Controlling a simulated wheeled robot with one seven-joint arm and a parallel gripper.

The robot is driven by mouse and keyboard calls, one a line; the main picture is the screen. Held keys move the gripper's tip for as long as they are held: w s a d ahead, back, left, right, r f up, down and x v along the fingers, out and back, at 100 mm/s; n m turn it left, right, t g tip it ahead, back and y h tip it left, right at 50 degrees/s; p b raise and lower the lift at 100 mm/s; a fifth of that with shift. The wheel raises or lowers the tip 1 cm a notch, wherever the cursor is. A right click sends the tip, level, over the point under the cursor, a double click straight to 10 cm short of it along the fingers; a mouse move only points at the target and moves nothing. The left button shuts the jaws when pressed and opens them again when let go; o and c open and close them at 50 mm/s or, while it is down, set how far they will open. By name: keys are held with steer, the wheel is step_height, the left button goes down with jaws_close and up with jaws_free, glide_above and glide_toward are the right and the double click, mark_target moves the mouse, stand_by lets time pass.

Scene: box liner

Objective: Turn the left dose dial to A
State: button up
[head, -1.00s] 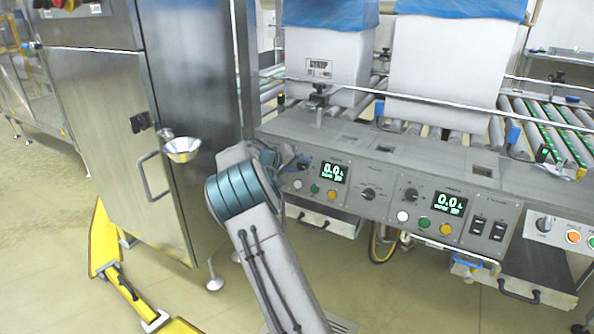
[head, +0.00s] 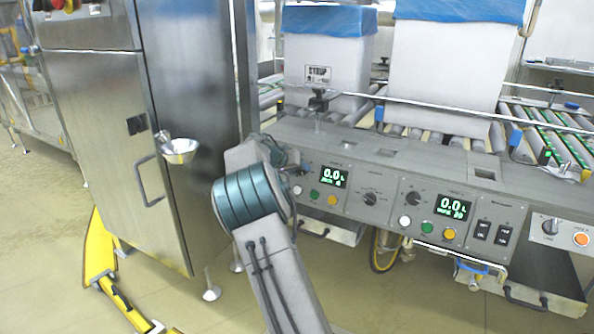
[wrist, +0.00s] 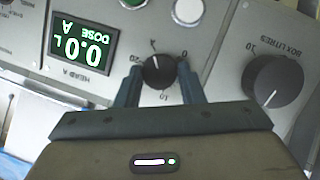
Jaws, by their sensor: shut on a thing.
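The left dose dial (wrist: 158,72) is a black knob on the grey panel in the wrist view, with marks including A, 20, 10 and 0 around it. Its pale pointer line appears to face the A mark. My gripper (wrist: 159,70) is shut on this dial, one finger on each side. The left display (wrist: 83,45) appears upside down there and reads 0.0 L, DOSE A. In the head view the same display (head: 333,177) glows green. My arm and gripper hide the left dose dial there.
A larger box litres knob (wrist: 273,82) and a white button (wrist: 188,11) sit close to my gripper. The right dose dial (head: 413,198) and right display (head: 452,206) are farther right. A steel cabinet (head: 110,110) stands left of my arm.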

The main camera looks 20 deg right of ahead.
steer(key=shift+w+r, duration=0.15)
steer(key=shift+r, duration=0.15)
steer(key=o, duration=1)
steer(key=shift+f, duration=0.15)
steer(key=p+v, duration=0.4)
steer(key=v, duration=1)
steer(key=shift+p, duration=0.3)
steer(key=s+a+r+n+y+p, duration=0.2)
steer(key=s+a+r+y+p, duration=0.1)
steer(key=s+r+p, duration=0.7)
steer(key=s+a+r+n+g+y+p, duration=0.1)
steer(key=s+a+r+n+y+p, duration=0.1)
steer(key=s+r+p, duration=0.9)
steer(key=s+a+r+n+y+p, duration=0.3)
steer(key=s+a+r+p, duration=0.3)
steer(key=s+r+p, duration=0.4)
steer(key=s+y+p, duration=0.1)
steer(key=s+p, duration=0.4)
steer(key=s, duration=0.5)
steer(key=shift+a+r+g+y+p, duration=0.2)
steer(key=shift+r+g+y+p, duration=0.1)
steer(key=shift+r+p, duration=0.1)
